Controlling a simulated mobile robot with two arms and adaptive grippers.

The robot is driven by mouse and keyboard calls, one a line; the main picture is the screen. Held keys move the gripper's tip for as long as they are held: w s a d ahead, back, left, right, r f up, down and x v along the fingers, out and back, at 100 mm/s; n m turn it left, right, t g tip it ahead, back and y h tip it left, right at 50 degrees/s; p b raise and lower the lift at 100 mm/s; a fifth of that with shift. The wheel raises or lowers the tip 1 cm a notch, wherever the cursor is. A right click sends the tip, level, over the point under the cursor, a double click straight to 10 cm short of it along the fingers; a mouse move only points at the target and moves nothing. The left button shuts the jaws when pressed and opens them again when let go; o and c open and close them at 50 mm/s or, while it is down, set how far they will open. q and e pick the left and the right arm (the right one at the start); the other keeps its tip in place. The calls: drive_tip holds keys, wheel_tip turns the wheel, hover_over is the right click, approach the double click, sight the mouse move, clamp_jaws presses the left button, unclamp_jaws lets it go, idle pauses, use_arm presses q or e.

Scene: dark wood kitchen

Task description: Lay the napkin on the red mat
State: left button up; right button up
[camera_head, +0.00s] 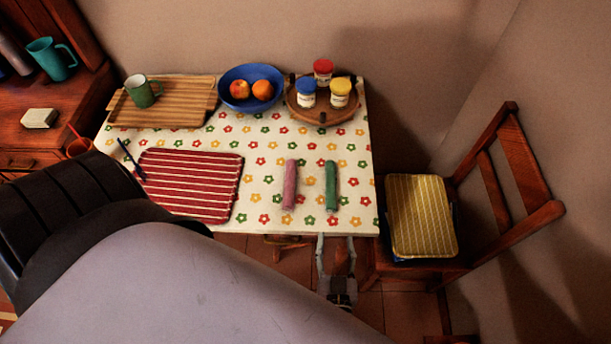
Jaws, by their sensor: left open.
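The red mat (190,184) with pale stripes lies flat on the left part of the table. Its top is bare. A pink roll (290,185) and a green roll (331,186) lie side by side to the right of the mat, apart from it; they look like rolled napkins, but I cannot tell which is the napkin meant. My left gripper (336,240) is at the table's front edge, just below the green roll in the picture. Its fingers are apart with nothing between them. My right gripper is out of view.
The flowered table (262,214) bears a wooden tray (185,117) with a green mug (141,91), a blue fruit bowl (232,71) and a round board (322,118) with jars. My arm covers the lower left.

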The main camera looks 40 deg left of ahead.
use_arm(q)
drive_tip(key=s+d+f+m+g+h, duration=0.15)
drive_tip(key=f+m+h, duration=0.35)
drive_tip(key=f, duration=0.6)
drive_tip(key=s+f+m+g+h, duration=0.2)
drive_tip(key=s+f+m+h, duration=0.3)
drive_tip(key=f, duration=0.6)
drive_tip(key=s+a+f+g, duration=0.5)
drive_tip(key=s+a+f, duration=0.1)
drive_tip(key=s+f, duration=0.3)
drive_tip(key=shift+n+h, duration=0.3)
drive_tip(key=shift+h, duration=0.1)
drive_tip(key=shift+o, duration=0.4)
drive_tip(key=s+a+f+g+y, duration=0.1)
drive_tip(key=s+a+f+g, duration=0.3)
drive_tip(key=s+a, duration=0.3)
drive_tip(key=s, duration=0.3)
drive_tip(key=shift+a+y, duration=0.3)
drive_tip(key=shift+y, duration=0.1)
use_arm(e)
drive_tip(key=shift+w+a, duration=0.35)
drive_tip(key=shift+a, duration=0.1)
use_arm(q)
drive_tip(key=shift+w, duration=0.15)
